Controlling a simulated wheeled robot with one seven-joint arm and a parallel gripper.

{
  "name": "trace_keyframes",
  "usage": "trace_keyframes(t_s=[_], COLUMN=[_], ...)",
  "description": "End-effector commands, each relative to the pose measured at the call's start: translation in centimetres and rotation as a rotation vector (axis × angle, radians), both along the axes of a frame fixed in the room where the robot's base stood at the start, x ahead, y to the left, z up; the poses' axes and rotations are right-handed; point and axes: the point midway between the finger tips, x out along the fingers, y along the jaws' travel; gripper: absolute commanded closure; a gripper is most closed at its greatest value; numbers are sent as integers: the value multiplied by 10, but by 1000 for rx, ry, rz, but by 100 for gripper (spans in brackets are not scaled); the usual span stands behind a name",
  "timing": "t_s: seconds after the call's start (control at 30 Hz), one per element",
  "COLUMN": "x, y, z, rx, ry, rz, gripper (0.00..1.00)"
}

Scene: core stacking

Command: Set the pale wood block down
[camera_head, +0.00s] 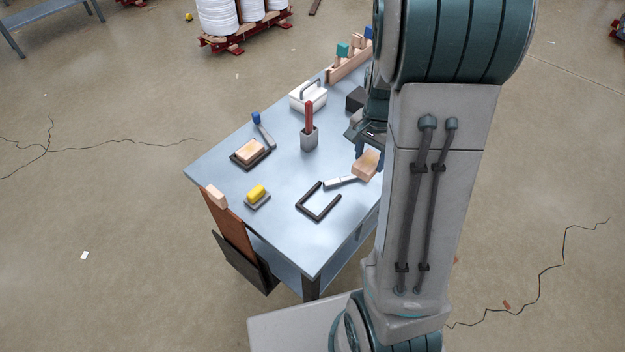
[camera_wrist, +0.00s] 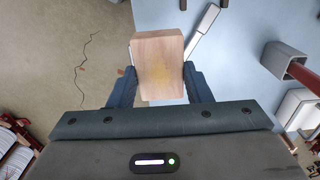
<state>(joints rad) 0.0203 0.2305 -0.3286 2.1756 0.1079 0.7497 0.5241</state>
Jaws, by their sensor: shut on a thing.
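The pale wood block (camera_wrist: 160,66) is held between the two fingers of my gripper (camera_wrist: 158,84) in the wrist view. The fingers touch its left and right sides. In the head view the block (camera_head: 367,165) shows near the right edge of the blue-grey table (camera_head: 290,225), beside the light-coloured end of a flat tool. My gripper (camera_head: 364,148) is partly hidden by my arm there. I cannot tell whether the block touches the table top. In the wrist view the table edge runs close by the block, with floor on the left.
A dark U-shaped frame (camera_head: 318,203) lies in front of the block. A flat tool (camera_head: 341,182) lies next to it. The table's front middle is clear.

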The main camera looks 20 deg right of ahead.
Motion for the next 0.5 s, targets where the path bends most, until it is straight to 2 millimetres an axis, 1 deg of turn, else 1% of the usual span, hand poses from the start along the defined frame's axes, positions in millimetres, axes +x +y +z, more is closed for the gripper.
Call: trace_keyframes(t_s=[0.07, 0.17, 0.4, 0.5], x=[0, 1, 4, 6], y=[6, 23, 77, 96], z=[-3, -13, -46, -58], rx=[1, 1, 0, -1], ry=[2, 5, 6, 4], rz=[3, 5, 4, 4], gripper=[83, 83, 83, 83])
